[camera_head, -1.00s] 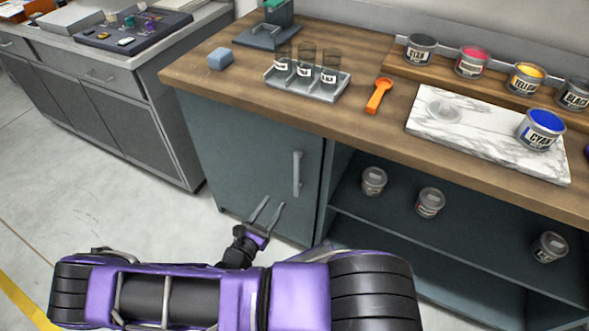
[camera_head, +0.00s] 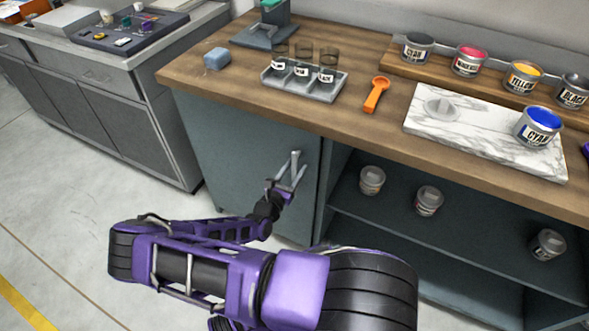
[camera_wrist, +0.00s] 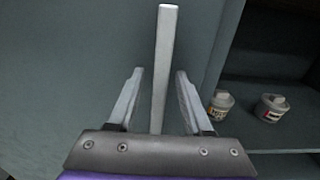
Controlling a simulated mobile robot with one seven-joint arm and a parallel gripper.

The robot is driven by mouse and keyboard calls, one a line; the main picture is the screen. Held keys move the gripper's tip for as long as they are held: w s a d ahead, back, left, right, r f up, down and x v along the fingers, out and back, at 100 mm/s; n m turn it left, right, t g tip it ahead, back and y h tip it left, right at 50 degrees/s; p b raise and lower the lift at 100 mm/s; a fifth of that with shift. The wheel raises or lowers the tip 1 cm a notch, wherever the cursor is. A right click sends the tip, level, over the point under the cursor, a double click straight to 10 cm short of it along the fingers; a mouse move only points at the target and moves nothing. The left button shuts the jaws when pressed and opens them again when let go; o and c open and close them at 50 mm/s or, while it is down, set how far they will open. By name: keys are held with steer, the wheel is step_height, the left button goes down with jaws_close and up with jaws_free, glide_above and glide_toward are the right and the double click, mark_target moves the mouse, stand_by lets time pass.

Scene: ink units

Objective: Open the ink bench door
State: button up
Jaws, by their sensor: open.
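The ink bench door (camera_head: 245,150) is a dark teal panel under the left part of the wooden worktop, and it looks shut. Its vertical grey bar handle (camera_head: 294,162) is near the door's right edge. My gripper (camera_head: 291,176) is open at the handle. In the wrist view the handle (camera_wrist: 166,50) runs between the two open fingers of my gripper (camera_wrist: 158,78), with a gap on each side. The handle's lower part is partly hidden by my gripper in the head view.
Open shelves to the right of the door hold small grey cans (camera_head: 429,200). The worktop (camera_head: 330,115) carries a vial rack (camera_head: 303,82), an orange scoop (camera_head: 376,94), a marble slab (camera_head: 470,130) and ink cans. A grey cabinet (camera_head: 110,110) stands at left. The floor before the door is free.

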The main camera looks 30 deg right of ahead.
jaws_close()
stand_by(1.4)
